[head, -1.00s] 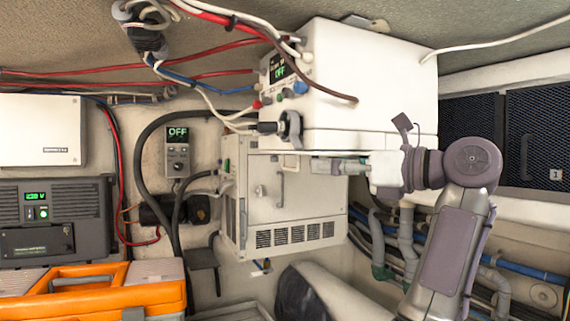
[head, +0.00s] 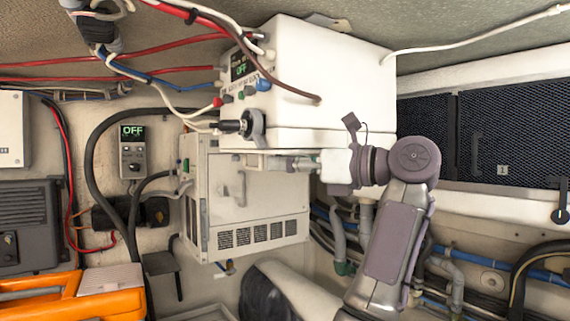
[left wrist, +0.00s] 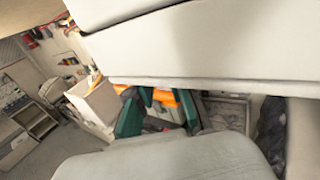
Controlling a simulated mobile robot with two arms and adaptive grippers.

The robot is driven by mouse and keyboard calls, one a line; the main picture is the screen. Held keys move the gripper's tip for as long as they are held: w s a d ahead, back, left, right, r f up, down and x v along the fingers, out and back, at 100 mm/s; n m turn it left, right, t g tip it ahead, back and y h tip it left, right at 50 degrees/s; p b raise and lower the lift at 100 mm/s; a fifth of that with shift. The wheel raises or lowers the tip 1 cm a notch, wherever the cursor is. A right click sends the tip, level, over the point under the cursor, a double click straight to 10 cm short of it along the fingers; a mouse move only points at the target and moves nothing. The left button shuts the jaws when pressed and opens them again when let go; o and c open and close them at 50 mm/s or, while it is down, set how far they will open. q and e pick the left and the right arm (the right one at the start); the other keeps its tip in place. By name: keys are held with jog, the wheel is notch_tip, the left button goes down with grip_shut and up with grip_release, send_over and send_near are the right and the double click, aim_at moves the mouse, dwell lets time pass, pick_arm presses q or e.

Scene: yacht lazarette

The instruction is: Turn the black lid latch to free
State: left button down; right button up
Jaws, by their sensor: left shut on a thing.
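My right gripper is in neither view.
The white box (head: 330,80) is close above the gripper, with a vented cabinet (head: 275,200) behind and below. Hoses and pipes (head: 340,235) run behind my arm. An orange toolbox (head: 60,295) is at lower left. Mesh-front lockers (head: 515,135) are at right.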

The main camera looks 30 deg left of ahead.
pick_arm(q)
jog(key=m+t+b, duration=0.3)
jog(key=t, duration=0.1)
jog(key=shift+s+t, duration=0.15)
jog(key=shift+t, duration=0.25)
jog(key=c, duration=1.1)
grip_release()
jog(key=shift+a, duration=0.15)
jog(key=shift+o, duration=0.2)
jog(key=s+d, duration=0.1)
jog(key=d, duration=1.1)
jog(key=shift+s, duration=0.35)
